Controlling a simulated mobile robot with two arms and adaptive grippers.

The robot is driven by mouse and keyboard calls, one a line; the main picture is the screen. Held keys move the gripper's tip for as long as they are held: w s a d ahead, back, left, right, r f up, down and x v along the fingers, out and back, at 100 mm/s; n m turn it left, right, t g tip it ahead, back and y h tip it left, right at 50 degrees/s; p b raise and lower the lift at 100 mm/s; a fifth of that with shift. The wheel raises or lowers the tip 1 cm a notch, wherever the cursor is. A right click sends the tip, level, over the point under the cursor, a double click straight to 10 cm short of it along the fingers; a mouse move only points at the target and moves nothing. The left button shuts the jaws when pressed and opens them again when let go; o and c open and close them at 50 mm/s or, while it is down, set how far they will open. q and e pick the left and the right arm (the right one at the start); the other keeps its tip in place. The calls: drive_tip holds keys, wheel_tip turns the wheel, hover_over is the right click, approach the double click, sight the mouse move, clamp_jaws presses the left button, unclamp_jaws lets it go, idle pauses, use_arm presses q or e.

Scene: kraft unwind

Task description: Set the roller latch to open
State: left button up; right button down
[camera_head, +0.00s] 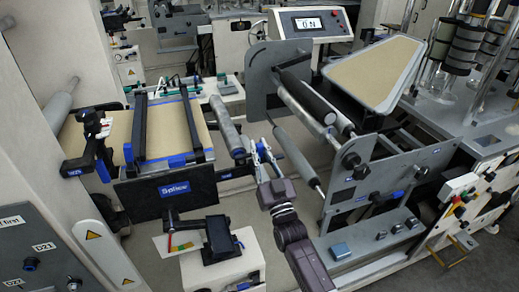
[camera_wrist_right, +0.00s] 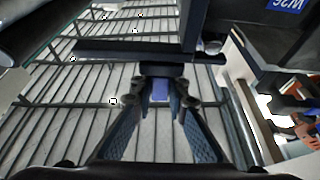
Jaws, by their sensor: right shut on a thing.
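My right gripper (camera_head: 262,152) is beside the right end of a grey roller, in front of the machine's middle. In the right wrist view its two fingers (camera_wrist_right: 166,100) are closed on a small blue tab (camera_wrist_right: 160,88), which looks like the handle of the roller latch. The tab sits under a dark horizontal bar (camera_wrist_right: 130,50). In the head view the fingers hide most of the latch, so its exact angle cannot be told. My left gripper is not in view.
A grey roller (camera_head: 225,125) lies left of my gripper, beside a black frame with blue clamps (camera_head: 200,157). A dark roller (camera_head: 305,95) and a side plate (camera_head: 365,190) stand to the right. A display (camera_head: 308,24) reads "ON". A small black stand (camera_head: 220,238) is in front.

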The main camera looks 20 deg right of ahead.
drive_tip(key=shift+d, duration=0.1)
drive_tip(key=d+b, duration=0.1)
drive_tip(key=d, duration=0.4)
drive_tip(key=shift+w, duration=0.1)
drive_tip(key=c, duration=2.1)
unclamp_jaws()
drive_tip(key=shift+d, duration=0.15)
drive_tip(key=shift+o, duration=1.1)
drive_tip(key=shift+d, duration=0.15)
